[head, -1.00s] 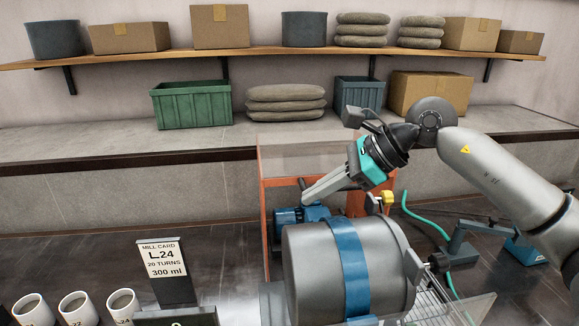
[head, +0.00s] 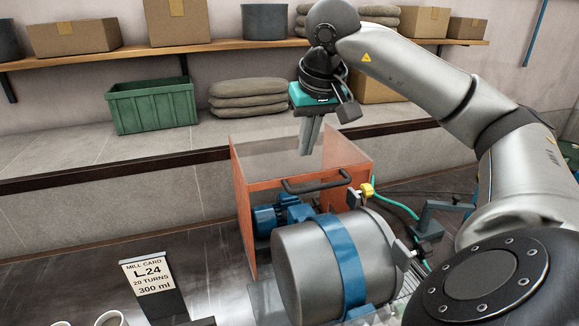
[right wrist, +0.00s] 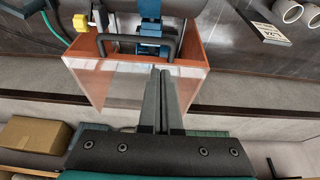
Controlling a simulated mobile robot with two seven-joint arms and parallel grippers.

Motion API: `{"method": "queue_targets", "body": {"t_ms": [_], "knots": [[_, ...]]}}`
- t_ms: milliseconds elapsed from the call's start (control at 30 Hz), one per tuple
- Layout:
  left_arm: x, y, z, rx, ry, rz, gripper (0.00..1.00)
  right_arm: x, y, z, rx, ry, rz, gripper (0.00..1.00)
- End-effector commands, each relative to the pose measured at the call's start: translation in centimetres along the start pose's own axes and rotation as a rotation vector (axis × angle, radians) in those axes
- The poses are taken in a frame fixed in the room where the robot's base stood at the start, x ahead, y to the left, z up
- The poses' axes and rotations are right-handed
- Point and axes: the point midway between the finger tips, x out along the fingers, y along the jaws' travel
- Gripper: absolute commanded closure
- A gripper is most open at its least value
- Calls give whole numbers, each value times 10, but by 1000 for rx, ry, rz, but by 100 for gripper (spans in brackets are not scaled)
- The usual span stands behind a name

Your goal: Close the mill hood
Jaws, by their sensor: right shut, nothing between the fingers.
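The mill hood (head: 243,215) has orange side panels, a clear panel and a black handle (head: 317,183). It stands open behind the grey mill drum (head: 305,270), which has a blue band and is uncovered. My right gripper (head: 304,152) is shut and empty, with its fingers pointing down at the far side of the hood, apart from the handle. In the right wrist view the closed fingers (right wrist: 160,72) lie in front of the clear panel (right wrist: 125,88), with the handle (right wrist: 135,46) beyond them. My left gripper is out of view.
A blue motor (head: 265,218) sits inside the hood's frame. A yellow knob (head: 367,190) and a green hose (head: 398,206) are right of it. The mill card (head: 154,280) stands at front left. A green crate (head: 152,106) and sacks (head: 247,98) are on the ledge behind.

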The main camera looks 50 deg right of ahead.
Motion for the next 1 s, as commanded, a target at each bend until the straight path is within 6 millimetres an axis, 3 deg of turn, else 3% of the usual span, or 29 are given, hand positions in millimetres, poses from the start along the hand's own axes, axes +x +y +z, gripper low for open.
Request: {"method": "queue_targets", "body": {"t_ms": [533,700,1000], "knots": [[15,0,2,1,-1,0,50,86,0,1,-1,-4,0,100],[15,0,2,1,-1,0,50,97,0,0,-1,-1,0,100],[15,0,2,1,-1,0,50,98,0,0,-1,0,-1,100]]}}
